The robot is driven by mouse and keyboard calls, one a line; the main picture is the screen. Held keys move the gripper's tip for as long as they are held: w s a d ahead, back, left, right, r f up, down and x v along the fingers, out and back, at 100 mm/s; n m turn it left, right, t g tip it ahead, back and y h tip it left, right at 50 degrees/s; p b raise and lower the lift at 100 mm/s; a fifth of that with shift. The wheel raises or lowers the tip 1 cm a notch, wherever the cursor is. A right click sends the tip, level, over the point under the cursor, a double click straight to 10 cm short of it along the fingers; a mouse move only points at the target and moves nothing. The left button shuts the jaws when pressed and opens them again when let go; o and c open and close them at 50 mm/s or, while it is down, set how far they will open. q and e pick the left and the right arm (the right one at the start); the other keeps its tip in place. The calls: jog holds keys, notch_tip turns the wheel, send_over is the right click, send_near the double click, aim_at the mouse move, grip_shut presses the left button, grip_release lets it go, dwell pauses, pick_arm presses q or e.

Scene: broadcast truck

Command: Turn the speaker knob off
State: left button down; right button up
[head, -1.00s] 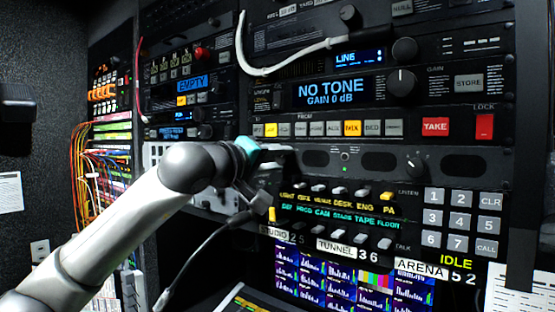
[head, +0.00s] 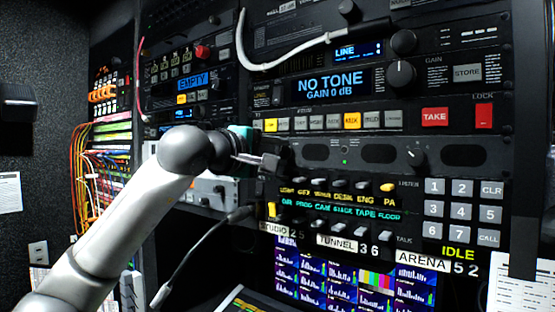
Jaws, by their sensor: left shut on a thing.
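The speaker panel (head: 345,142) is a dark strip with oval grilles below the row of lit buttons in the rack. A dark knob with a white mark (head: 415,157) is on its right half, apart from my gripper. My left gripper (head: 268,163) reaches in from the left to the panel's left end. It is shut on a small dark part there, mostly hidden by the fingers; I cannot tell whether this is the speaker knob. My right gripper is not in view.
Several small toggles (head: 338,188) sit just below the panel, close to my gripper. A keypad (head: 461,213) is at the right. A grey cable (head: 195,256) hangs below my gripper, and a white cable (head: 290,64) loops above.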

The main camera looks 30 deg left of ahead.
pick_arm(q)
jog(key=n+b, duration=0.1)
jog(key=n, duration=0.2)
jog(key=shift+n, duration=0.3)
jog(key=n+b, duration=0.1)
jog(key=n, duration=0.2)
jog(key=shift+n, duration=0.3)
jog(key=n+b, duration=0.1)
jog(key=n, duration=0.3)
jog(key=shift+a+h, duration=0.1)
jog(key=shift+h, duration=0.2)
jog(key=n, duration=0.3)
jog(key=shift+n+b, duration=0.3)
jog(key=shift+b, duration=0.1)
jog(key=n, duration=0.3)
jog(key=shift+f+n+h+b, duration=0.1)
jog(key=shift+n+h+b, duration=0.2)
jog(key=shift+b, duration=0.1)
jog(key=n, duration=0.3)
jog(key=shift+b, duration=0.35)
jog(key=n, duration=0.3)
jog(key=shift+n+b, duration=0.4)
jog(key=shift+w+f+n+b, duration=0.1)
jog(key=shift+n+b, duration=0.25)
jog(key=shift+n, duration=1.55)
jog(key=shift+h, duration=0.4)
